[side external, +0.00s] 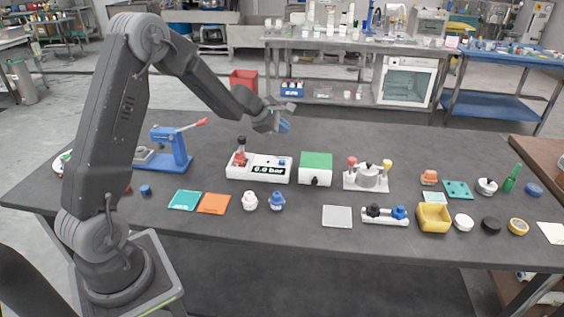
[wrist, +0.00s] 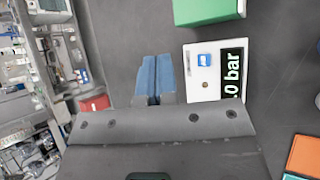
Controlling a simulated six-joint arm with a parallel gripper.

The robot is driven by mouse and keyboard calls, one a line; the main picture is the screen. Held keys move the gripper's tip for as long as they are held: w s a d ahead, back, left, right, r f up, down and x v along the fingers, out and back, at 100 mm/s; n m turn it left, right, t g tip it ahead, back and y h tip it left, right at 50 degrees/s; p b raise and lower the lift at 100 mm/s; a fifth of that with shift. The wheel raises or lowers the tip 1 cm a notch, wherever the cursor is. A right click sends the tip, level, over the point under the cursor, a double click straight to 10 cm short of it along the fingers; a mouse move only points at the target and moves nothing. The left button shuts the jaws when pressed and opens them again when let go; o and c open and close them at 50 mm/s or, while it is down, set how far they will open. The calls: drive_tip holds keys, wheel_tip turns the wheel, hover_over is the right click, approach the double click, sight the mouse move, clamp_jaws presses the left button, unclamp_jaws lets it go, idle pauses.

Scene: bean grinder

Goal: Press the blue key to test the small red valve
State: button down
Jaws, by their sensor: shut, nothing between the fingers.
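My gripper (side external: 285,125) hangs in the air above the station's right end. In the wrist view its blue fingers (wrist: 153,72) are together, empty, beside the station and apart from the key.
A green-topped white box (side external: 316,166) stands just right of the station. A blue lever press (side external: 172,150) is to the left. A fixture (side external: 367,179) stands further right.

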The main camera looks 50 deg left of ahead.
sight(282, 162)
drive_tip(key=shift+f, duration=4.35)
drive_tip(key=shift+f, duration=0.4)
drive_tip(key=shift+f, duration=0.5)
drive_tip(key=shift+r, duration=0.9)
drive_tip(key=shift+r, duration=2.55)
